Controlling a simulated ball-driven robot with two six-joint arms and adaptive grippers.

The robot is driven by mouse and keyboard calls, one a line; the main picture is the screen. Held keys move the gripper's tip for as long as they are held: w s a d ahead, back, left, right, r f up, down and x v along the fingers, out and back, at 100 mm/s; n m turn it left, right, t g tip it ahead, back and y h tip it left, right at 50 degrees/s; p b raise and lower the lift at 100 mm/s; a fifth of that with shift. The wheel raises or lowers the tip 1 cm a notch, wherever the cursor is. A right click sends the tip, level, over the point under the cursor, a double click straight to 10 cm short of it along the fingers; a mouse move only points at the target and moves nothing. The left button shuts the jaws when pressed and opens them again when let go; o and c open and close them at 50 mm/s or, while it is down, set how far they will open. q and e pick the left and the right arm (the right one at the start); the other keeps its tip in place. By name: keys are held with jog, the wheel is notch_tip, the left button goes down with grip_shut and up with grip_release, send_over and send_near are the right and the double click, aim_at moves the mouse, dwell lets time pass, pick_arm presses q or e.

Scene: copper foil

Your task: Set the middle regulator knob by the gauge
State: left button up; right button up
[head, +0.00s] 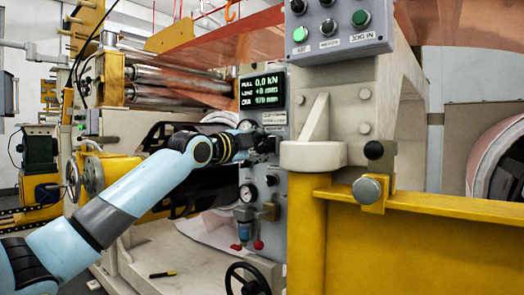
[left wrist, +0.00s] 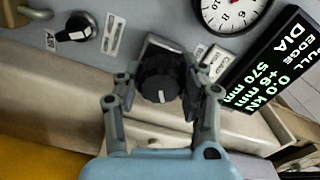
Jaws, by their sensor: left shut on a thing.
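A black round knob (left wrist: 158,72) with a white mark sits on a square mount on the grey panel in the left wrist view. My left gripper (left wrist: 158,95) has a finger on each side of the knob and is shut on it. In the head view my left gripper (head: 262,145) is at the panel below the display, and it hides most of the knob. A white-faced gauge (left wrist: 232,10) with a red needle is partly in view above right of the knob; its full reading is cut off. My right gripper is not in view.
Another black knob (left wrist: 78,30) lies left in the wrist view. A yellow beam (head: 420,205) and a button box (head: 337,25) stand right.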

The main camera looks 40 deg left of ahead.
aim_at(258, 148)
pick_arm(q)
jog(key=m, duration=0.2)
jog(key=m+b, duration=0.1)
jog(key=m, duration=0.2)
jog(key=shift+f+m, duration=0.2)
jog(key=shift+m, duration=0.1)
dwell(0.5)
jog(key=o, duration=1.2)
jog(key=shift+r, duration=0.15)
jog(key=s, duration=0.6)
jog(key=shift+s+a+f, duration=0.1)
jog(key=shift+a+f, duration=0.1)
jog(key=shift+a, duration=0.2)
jog(key=shift+s+d, duration=0.1)
jog(key=shift+s, duration=0.5)
